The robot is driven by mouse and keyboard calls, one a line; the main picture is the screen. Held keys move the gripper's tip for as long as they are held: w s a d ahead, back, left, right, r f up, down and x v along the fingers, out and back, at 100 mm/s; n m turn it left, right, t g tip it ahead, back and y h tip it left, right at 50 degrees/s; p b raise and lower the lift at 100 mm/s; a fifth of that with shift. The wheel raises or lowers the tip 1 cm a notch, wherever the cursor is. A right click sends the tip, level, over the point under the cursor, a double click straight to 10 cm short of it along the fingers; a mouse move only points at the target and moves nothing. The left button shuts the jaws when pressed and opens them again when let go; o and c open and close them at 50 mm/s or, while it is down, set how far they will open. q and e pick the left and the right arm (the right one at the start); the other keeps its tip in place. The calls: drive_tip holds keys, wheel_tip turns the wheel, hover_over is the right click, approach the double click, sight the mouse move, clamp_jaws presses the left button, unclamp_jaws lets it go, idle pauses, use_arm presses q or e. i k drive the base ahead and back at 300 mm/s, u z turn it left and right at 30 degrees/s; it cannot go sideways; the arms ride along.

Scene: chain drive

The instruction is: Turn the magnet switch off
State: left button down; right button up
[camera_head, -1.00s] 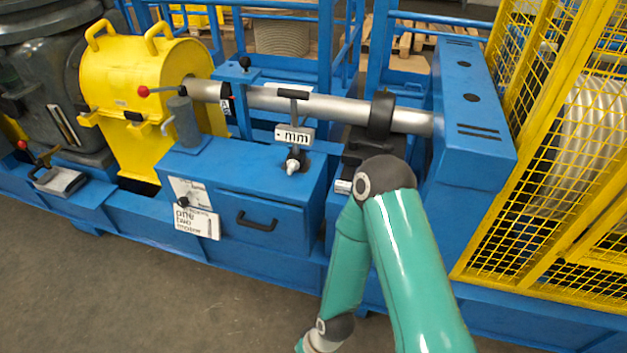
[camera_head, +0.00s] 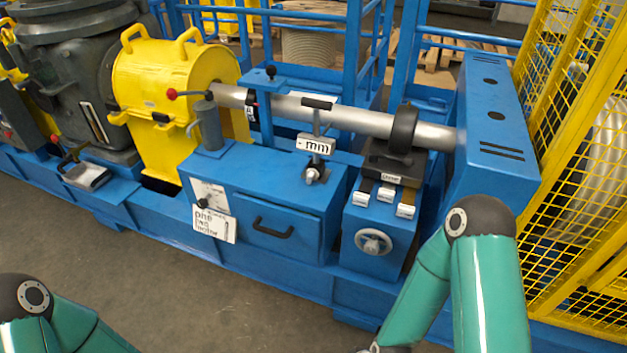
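I cannot tell for certain which part is the magnet switch. A small black knob (camera_head: 202,203) sits on a pale plate (camera_head: 210,194) on the front of the blue cabinet (camera_head: 268,187), above a white sign with partly readable text (camera_head: 214,225). My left arm, green with a dark joint, shows at the bottom left corner, and its gripper is outside the picture. Neither arm touches the machine in view.
A yellow mesh fence (camera_head: 590,150) stands at the right. Grey floor is clear in front.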

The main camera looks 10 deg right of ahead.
sight(312, 174)
drive_tip(key=z, duration=0.1)
drive_tip(key=i, duration=1)
drive_tip(key=u, duration=0.1)
